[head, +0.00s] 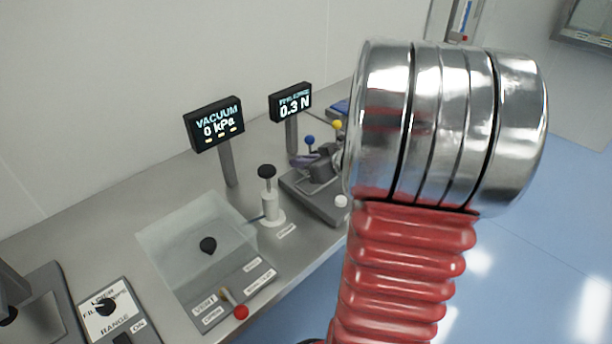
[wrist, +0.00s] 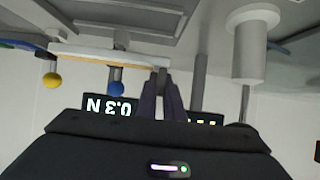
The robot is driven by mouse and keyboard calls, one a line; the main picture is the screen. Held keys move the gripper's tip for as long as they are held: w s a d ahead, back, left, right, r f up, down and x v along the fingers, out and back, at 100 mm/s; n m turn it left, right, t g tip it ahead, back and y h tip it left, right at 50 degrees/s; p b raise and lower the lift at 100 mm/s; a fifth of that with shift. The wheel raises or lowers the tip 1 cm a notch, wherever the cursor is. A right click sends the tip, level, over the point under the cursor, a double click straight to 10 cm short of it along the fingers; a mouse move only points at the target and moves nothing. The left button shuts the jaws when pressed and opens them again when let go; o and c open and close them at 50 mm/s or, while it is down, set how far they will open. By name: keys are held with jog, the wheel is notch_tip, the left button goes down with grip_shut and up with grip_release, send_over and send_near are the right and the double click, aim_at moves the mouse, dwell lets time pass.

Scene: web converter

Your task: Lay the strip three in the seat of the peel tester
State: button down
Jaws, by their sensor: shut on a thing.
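My gripper (wrist: 165,80) is shut on a thin pale strip with a tan edge, which I take to be strip three (wrist: 105,58). In the wrist view, which is upside down, the jaws hold it near its right end and it reaches left. The peel tester (head: 315,205) is on the bench in the head view, with a grey base and blue and yellow knobs. The strip is close to the tester; I cannot tell whether it touches the seat. In the head view my arm hides part of the tester, and I cannot make out the strip.
A white hand pump (head: 270,208) with a black knob stands left of the tester. Behind are a vacuum display (head: 214,124) reading 0 kPa and a force display (head: 291,102) reading 0.3 N. A clear-covered plate (head: 190,250) lies nearer left.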

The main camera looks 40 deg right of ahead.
aim_at(303, 187)
jog(key=shift+f, duration=0.7)
jog(key=shift+f, duration=0.1)
jog(key=shift+f, duration=1.8)
jog(key=shift+f, duration=0.1)
jog(key=c, duration=1.9)
grip_release()
jog(key=shift+s, duration=0.1)
